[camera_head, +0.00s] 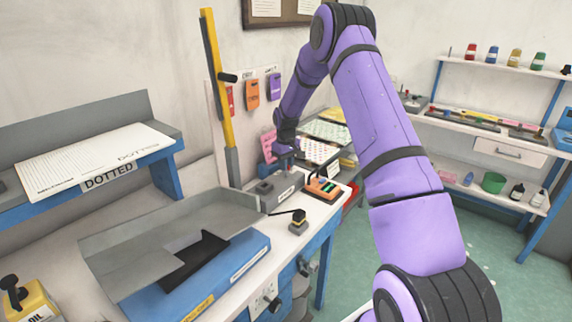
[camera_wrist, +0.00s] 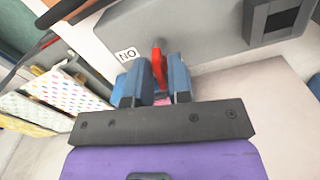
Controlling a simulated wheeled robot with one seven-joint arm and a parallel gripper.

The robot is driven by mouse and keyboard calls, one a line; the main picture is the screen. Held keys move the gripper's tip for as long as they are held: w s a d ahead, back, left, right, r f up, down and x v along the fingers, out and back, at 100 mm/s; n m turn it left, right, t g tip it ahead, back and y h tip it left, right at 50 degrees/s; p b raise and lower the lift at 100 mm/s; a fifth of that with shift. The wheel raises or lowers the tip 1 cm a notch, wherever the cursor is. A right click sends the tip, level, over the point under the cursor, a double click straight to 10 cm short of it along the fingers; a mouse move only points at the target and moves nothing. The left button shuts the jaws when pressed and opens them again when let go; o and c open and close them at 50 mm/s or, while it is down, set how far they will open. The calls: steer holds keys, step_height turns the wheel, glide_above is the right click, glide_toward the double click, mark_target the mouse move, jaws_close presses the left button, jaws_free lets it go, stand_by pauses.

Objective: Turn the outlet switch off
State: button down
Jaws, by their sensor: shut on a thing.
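The outlet is a grey box with a dark square socket, and it fills the top of the wrist view (camera_wrist: 205,35). In the head view it looks to be the low grey box (camera_head: 273,186) on the white bench. Its red switch lever (camera_wrist: 157,62) stands up between the blue fingers of my gripper (camera_wrist: 155,85). The fingers are closed on the lever from both sides. A white label beside the lever reads ON, upside down in the wrist view (camera_wrist: 127,54). In the head view my gripper (camera_head: 270,158) is small at the box's far side, and the lever is hidden.
An orange device (camera_head: 322,188) sits right of the outlet. A small black-knobbed tool (camera_head: 298,222) and a grey tray (camera_head: 170,235) are nearer on the bench. A yellow upright bar (camera_head: 215,80) stands close left of my arm. Sheets with coloured dots (camera_wrist: 55,100) lie beyond.

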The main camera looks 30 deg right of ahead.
steer(key=shift+n, duration=1.1)
steer(key=c, duration=1)
jaws_free()
steer(key=shift+c, duration=0.2)
step_height(320, 180, up, 11)
steer(key=shift+f, duration=0.1)
